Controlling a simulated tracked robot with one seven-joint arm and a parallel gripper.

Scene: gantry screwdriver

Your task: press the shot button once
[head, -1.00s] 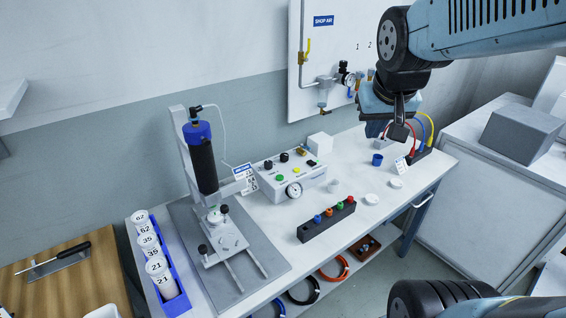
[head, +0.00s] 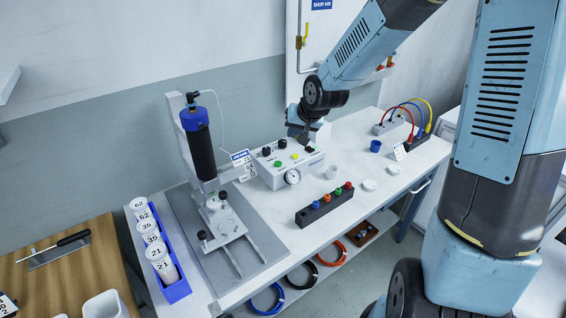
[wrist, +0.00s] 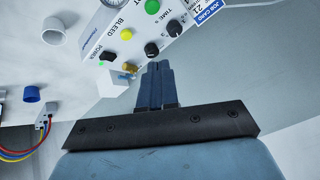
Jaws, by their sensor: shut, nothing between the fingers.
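The white control box (head: 283,178) stands at the back middle of the bench. Its green button (head: 278,164) and yellow button (head: 295,156) show on its top panel. In the wrist view the yellow button (wrist: 126,34) is beside the word BLEED. The green button (wrist: 152,7) is at the top edge there, its label cut off to a final T. My gripper (head: 304,147) is shut and empty over the back right part of the box. In the wrist view its closed fingertips (wrist: 158,66) lie below the black knob (wrist: 152,49), apart from both buttons.
The dispenser stand (head: 200,150) with its black syringe rises left of the box. A black block with coloured knobs (head: 325,205) sits in front. A white block (wrist: 114,84) and brass fitting (wrist: 130,68) are near my fingers. A blue cap (head: 375,146) lies right.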

